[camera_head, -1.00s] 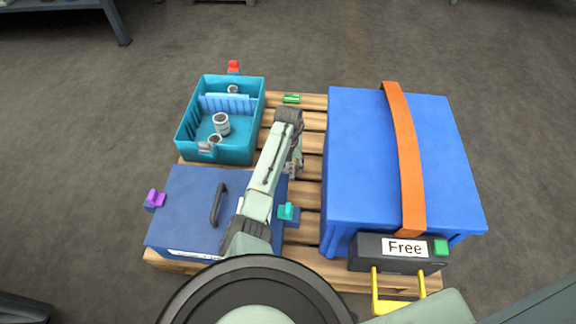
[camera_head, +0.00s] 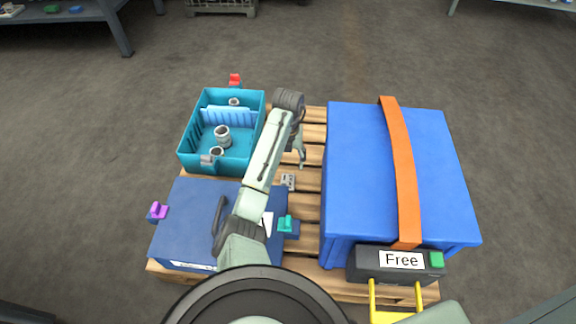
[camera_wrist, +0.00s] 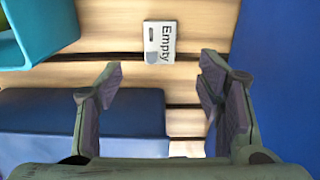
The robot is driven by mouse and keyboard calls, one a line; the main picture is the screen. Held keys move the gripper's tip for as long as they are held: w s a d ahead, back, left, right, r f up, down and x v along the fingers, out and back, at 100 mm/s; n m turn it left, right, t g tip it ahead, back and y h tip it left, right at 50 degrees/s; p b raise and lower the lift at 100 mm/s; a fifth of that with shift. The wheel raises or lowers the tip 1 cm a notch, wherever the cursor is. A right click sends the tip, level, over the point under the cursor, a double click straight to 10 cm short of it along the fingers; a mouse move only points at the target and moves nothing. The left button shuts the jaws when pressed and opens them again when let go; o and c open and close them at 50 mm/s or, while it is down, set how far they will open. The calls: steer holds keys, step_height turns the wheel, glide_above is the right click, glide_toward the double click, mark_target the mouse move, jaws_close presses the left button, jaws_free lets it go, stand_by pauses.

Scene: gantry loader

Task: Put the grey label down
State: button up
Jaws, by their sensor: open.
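The grey label (camera_head: 288,181) lies on the wooden pallet slats, between the blue lidded box and the large blue crate. In the wrist view the label (camera_wrist: 153,45) reads "Empty", has a grey corner and lies flat across the slats. My gripper (camera_head: 300,160) is over the gap, just beyond the label in the head view. In the wrist view my gripper (camera_wrist: 162,70) has its fingers spread wide with nothing between them, and the label is apart from both fingertips.
A teal bin (camera_head: 187,150) with grey cylinders stands back left. A blue box (camera_head: 190,225) with a handle sits front left. A large blue crate (camera_head: 355,180) with an orange strap (camera_head: 404,170) fills the right. A "Free" sign (camera_head: 401,260) is at its front. Only a narrow slat strip is bare.

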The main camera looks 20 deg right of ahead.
steer(key=shift+r, duration=0.6)
